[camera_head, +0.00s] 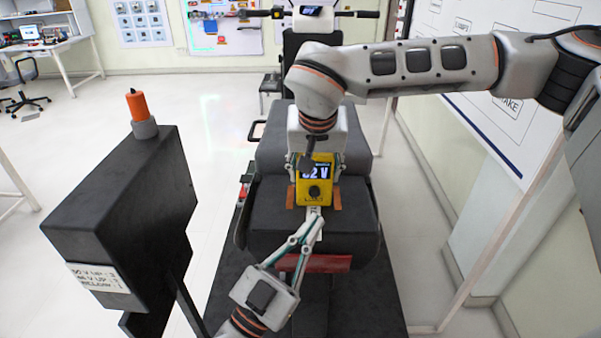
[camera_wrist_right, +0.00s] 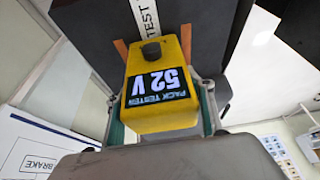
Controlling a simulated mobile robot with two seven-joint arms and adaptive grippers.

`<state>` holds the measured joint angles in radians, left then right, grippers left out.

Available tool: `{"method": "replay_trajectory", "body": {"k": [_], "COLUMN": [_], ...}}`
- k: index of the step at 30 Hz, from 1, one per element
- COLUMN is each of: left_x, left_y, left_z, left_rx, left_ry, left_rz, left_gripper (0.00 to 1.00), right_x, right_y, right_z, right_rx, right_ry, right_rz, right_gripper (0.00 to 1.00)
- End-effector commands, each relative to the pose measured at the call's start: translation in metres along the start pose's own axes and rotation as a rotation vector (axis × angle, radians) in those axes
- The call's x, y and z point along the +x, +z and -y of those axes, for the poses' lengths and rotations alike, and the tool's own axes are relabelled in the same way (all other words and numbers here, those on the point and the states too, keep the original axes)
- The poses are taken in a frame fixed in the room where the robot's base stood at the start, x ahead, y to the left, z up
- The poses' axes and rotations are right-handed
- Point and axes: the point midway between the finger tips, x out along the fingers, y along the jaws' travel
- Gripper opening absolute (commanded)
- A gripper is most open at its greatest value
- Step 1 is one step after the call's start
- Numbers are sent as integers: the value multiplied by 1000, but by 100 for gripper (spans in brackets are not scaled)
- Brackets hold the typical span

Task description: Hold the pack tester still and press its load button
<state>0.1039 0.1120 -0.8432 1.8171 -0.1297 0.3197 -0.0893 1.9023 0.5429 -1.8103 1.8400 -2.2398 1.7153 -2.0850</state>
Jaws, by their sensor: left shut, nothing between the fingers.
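The yellow pack tester (camera_head: 325,197) stands on the dark deck, with a lit display and a black round button (camera_head: 315,191) below it. In the right wrist view the pack tester (camera_wrist_right: 172,118) shows "52 V", with its button (camera_wrist_right: 151,52) clear. My right gripper (camera_head: 316,166) comes from behind, one finger on each side of the tester; I cannot tell whether the fingers touch it. My right gripper also shows in the wrist view (camera_wrist_right: 162,108). My left gripper (camera_head: 313,211) is shut and empty, its tips at the tester's lower edge, just below the button.
A black box (camera_head: 110,195) with an orange-topped knob (camera_head: 138,106) and a white voltage label (camera_head: 97,282) stands at left. Orange strips (camera_head: 337,198) flank the tester. A red plate (camera_head: 315,263) is on the deck's front. A whiteboard (camera_head: 500,110) stands at right.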

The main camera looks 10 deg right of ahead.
Motion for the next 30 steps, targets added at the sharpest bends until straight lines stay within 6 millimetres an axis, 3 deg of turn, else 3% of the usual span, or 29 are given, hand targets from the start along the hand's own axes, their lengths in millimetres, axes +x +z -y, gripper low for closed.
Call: {"method": "replay_trajectory", "body": {"k": [2,14,17,30], "left_x": [0,0,0,0], "left_y": [0,0,0,0], "left_z": [0,0,0,0], "left_rx": [0,0,0,0], "left_ry": [0,0,0,0], "left_rz": [0,0,0,0], "left_gripper": [0,0,0,0], "right_x": [0,-4,-15,-98], "right_y": [0,0,-1,-1], "right_z": [0,0,0,0], "right_rx": [0,0,0,0], "right_ry": [0,-1,-2,-1], "right_rz": [1,-2,-4,-3], "right_gripper": [71,71,71,71]}}
